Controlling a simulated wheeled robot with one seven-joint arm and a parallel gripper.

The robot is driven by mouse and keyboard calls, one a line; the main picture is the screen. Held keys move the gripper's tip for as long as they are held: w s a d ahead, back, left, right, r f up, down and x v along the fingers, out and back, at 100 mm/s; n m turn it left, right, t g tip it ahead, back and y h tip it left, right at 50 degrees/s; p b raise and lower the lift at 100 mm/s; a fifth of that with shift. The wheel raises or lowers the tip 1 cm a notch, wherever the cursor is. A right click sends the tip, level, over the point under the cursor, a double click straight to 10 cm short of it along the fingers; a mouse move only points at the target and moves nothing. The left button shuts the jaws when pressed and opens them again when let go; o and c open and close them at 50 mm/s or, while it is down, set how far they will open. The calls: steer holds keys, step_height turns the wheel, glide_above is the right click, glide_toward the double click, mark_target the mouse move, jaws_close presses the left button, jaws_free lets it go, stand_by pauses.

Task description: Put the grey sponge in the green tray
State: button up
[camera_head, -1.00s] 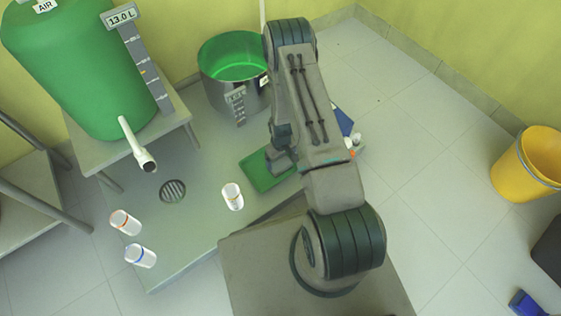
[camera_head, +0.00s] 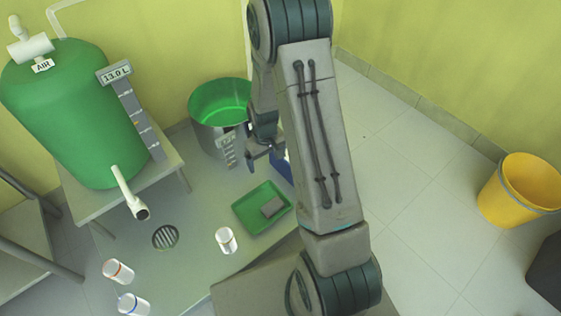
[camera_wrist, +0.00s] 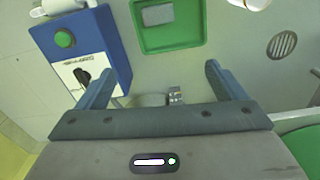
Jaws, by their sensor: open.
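The grey sponge (camera_head: 272,207) lies flat inside the green tray (camera_head: 247,222), toward its right side in the head view. In the wrist view the sponge (camera_wrist: 158,14) and the tray (camera_wrist: 188,42) show at the top, beyond the fingertips. My gripper (camera_head: 263,160) is open and empty, raised behind the tray and apart from it. In the wrist view its two fingers (camera_wrist: 155,82) are spread wide with nothing between them.
A blue box with a green button (camera_wrist: 64,38) stands beside the tray. A white jar (camera_head: 226,240) is left of the tray. The green tank (camera_head: 80,120) is at the left.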

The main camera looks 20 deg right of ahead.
steer(key=s+a+r+m, duration=0.1)
steer(key=s+r, duration=0.3)
steer(key=r, duration=0.4)
steer(key=s+r, duration=0.3)
steer(key=r, duration=0.4)
steer(key=s+a+r+m, duration=0.1)
steer(key=s+a+r, duration=0.1)
steer(key=s+r, duration=0.7)
steer(key=s, duration=0.3)
steer(key=shift+s+t, duration=0.35)
steer(key=shift+t, duration=0.05)
step_height(320, 180, up, 35)
steer(key=t+p, duration=0.1)
steer(key=p, duration=3.1)
steer(key=shift+d+m+t, duration=0.25)
steer(key=shift+m+t, duration=0.05)
